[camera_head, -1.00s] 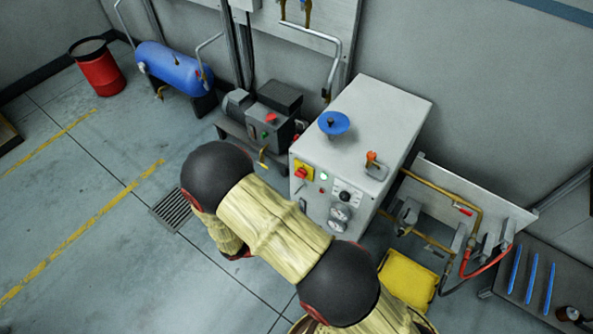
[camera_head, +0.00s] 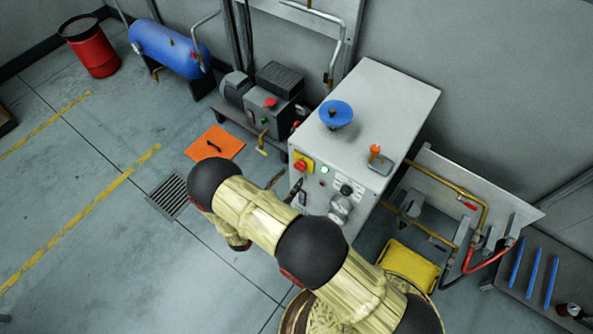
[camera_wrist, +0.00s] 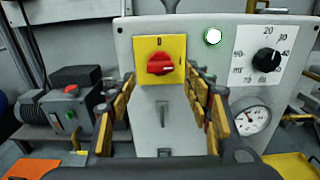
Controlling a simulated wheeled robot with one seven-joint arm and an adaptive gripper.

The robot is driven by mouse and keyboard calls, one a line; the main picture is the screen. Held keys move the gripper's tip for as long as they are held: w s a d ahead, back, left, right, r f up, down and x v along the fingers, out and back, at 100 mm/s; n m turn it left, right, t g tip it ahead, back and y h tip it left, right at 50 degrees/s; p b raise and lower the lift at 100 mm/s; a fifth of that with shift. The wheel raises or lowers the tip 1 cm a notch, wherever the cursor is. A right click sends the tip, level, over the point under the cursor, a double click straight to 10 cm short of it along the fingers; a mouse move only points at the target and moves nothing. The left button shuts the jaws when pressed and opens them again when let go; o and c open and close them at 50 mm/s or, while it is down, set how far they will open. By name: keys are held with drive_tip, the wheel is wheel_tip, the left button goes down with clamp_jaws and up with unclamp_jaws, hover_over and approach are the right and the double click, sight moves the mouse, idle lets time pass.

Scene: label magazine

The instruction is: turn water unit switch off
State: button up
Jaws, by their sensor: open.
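The water unit (camera_head: 370,110) is a white box against the back wall, with a blue handwheel (camera_head: 336,113) on top. Its switch is a red knob (camera_wrist: 160,64) on a yellow plate (camera_wrist: 146,48) on the front panel; it also shows in the head view (camera_head: 300,166). A "0" is marked above the knob, and the knob lies roughly sideways. My gripper (camera_wrist: 160,80) is open and empty, its yellow-padded fingers to either side of and below the knob. I cannot tell how far the fingertips are from the panel. In the head view my arm mostly hides the gripper.
A lit green lamp (camera_wrist: 212,36), a black dial (camera_wrist: 267,60) and a gauge (camera_wrist: 252,121) sit right of the switch. A pump (camera_head: 270,105) stands left of the unit. Brass pipework (camera_head: 475,205) and a yellow container (camera_head: 408,266) are at right. Floor at left is open.

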sight(298, 169)
drive_tip(key=b+x, duration=0.1)
drive_tip(key=x, duration=0.3)
drive_tip(key=shift+w+d, duration=0.3)
drive_tip(key=c, duration=0.3)
drive_tip(key=c, duration=0.8)
drive_tip(key=shift+c, duration=0.3)
